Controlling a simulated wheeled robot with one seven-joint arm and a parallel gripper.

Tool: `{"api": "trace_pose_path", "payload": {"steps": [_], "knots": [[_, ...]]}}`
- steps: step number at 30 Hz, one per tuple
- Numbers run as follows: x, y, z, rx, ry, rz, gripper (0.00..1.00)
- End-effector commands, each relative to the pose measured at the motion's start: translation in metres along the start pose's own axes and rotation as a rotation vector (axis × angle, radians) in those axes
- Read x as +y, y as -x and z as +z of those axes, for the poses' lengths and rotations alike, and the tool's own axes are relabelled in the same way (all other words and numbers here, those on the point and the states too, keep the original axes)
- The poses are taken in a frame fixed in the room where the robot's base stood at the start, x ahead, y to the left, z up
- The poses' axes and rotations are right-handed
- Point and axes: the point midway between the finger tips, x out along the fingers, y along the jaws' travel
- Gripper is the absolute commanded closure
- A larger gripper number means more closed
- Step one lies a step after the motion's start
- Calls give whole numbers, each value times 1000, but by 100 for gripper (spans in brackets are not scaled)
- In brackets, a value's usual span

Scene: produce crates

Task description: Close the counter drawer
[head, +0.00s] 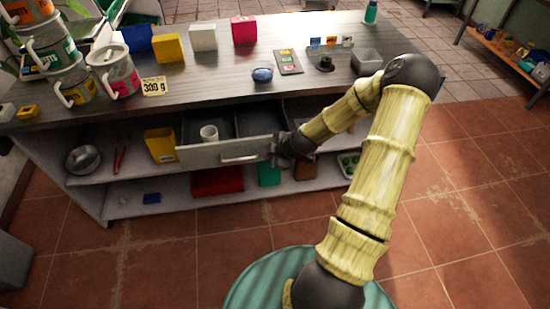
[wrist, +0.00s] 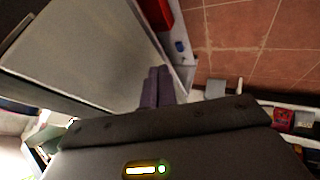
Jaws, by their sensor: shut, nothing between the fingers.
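The counter drawer (head: 190,156) is pulled out below the countertop, with its grey front and pale bar handle (head: 240,158) facing me in the head view. A white cup (head: 209,132) stands inside it. My gripper (head: 276,152) is at the right end of the drawer front, to the right of the handle. In the wrist view the two dark fingers (wrist: 157,86) are together and empty, beside the edge of a large grey panel (wrist: 85,45) that looks like the drawer front. I cannot tell whether they touch it.
The shelves below hold a metal bowl (head: 83,159), a yellow box (head: 160,145) and a red box (head: 217,181). The tiled floor (head: 150,250) in front is clear.

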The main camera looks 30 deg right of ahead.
Motion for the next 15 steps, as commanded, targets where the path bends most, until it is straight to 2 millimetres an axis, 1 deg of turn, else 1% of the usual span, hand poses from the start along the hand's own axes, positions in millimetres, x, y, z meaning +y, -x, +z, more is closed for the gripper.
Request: {"api": "trace_pose_path", "payload": {"steps": [1, 3, 6, 15], "knots": [[6, -2, -1, 0, -1, -1, 100], [12, -5, -1, 0, -2, -1, 100], [16, -8, 0, 1, 0, -2, 100], [16, -9, 0, 1, 0, -2, 100]]}}
